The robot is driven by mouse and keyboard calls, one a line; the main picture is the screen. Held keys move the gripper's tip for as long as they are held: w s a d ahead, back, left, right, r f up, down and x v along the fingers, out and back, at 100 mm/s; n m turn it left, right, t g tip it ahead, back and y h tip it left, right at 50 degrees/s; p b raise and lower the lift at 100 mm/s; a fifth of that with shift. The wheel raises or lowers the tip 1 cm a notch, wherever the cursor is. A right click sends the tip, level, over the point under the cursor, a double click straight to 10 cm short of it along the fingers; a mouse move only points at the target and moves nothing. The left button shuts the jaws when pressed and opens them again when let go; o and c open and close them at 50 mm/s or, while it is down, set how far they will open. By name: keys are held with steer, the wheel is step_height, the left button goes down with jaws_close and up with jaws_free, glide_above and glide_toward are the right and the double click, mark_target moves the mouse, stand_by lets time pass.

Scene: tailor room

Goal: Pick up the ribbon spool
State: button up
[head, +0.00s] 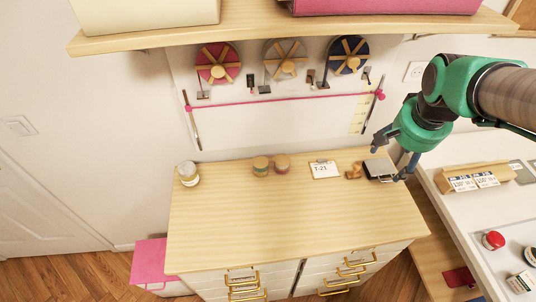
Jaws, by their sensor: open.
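Three large reels with wooden spokes hang on the wall: a pink one (218,64), a grey one (285,59) and a blue one (349,55). Two small round spool-like things, a left one (261,166) and a right one (282,164), stand side by side on the wooden cabinet top (240,220). I cannot tell which of these is the ribbon spool. My gripper (390,162) is open at the cabinet's right back corner, right of them all. Its fingers are close to a small dark box with a pale top (379,169); I cannot tell if they touch it.
A small brown object (354,171) and a card reading 7-21 (324,170) lie left of the box. A white jar (188,174) stands at the left. A white table (455,207) adjoins at right. A shelf (250,31) overhangs above. The cabinet's front is clear.

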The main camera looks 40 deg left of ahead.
steer(key=w+a+f+p, duration=0.1)
steer(key=a+f, duration=0.1)
steer(key=a, duration=0.4)
steer(key=w+a+f+p, duration=0.1)
steer(key=w+a+f, duration=0.15)
steer(key=a, duration=0.35)
steer(key=n+g+p, duration=0.1)
steer(key=g+p, duration=0.1)
steer(key=p, duration=0.5)
glide_above(260, 162)
steer(key=shift+h, duration=0.4)
steer(key=f, duration=1.7)
steer(key=shift+s+d+f, duration=0.15)
steer(key=shift+s+f, duration=0.1)
steer(key=shift+f, duration=0.1)
steer(key=shift+f, duration=0.1)
steer(key=shift+w+f+b, duration=0.15)
steer(key=shift+f, duration=1.1)
steer(key=shift+w+f+b, duration=0.15)
steer(key=shift+f, duration=1.05)
steer(key=shift+c, duration=0.3)
steer(key=c, duration=1.2)
